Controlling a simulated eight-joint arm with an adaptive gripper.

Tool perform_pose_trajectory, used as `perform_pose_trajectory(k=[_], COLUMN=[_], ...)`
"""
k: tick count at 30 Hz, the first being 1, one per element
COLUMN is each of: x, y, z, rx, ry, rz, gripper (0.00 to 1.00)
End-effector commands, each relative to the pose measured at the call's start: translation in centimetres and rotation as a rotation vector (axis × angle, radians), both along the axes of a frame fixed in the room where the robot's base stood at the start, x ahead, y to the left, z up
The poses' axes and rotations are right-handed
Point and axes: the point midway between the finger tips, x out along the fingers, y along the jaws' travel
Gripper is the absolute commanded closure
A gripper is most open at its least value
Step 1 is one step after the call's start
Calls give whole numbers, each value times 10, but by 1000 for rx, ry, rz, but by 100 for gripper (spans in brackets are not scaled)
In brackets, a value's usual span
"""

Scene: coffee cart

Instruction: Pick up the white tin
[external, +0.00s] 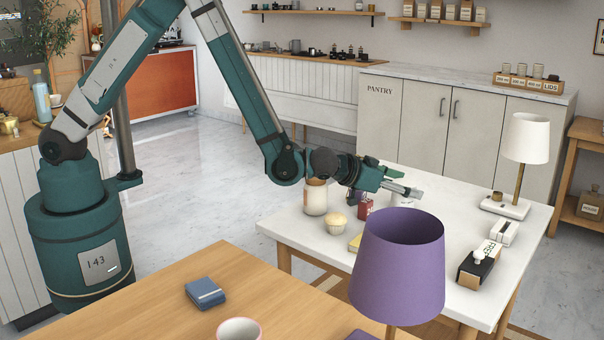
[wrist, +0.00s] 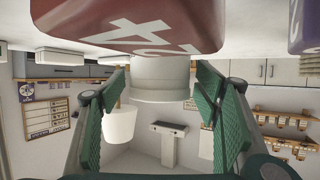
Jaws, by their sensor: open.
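The white tin (wrist: 160,78) shows upside down in the wrist view, a pale cylinder lying between my two fingers in the picture. In the external view it is mostly hidden below my gripper; a pale bit (external: 403,201) shows on the white table (external: 300,237). My gripper (external: 412,191) is open and level, low over the table, and its spread fingers show in the wrist view (wrist: 160,100). I cannot tell whether the tin is fully between the fingertips. A red block with white digits (wrist: 140,22) is nearer the wrist camera than the tin; it also shows in the external view (external: 365,209).
A purple item (wrist: 304,25) is beside the red block. A jar (external: 315,197), a muffin (external: 336,224) and a yellow item (external: 355,243) stand to the left. A purple lamp (external: 398,265) is in front; a white lamp (external: 526,138) and boxes (external: 480,262) are right.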

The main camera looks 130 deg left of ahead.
Motion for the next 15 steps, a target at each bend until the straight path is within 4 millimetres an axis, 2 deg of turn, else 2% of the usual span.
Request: perform_pose_trajectory(k=[2, 9, 15], x=[0, 0, 0], y=[0, 0, 0], z=[0, 0, 0], rx=[0, 0, 0], ry=[0, 0, 0], rz=[0, 0, 0], gripper=[40, 72, 72])
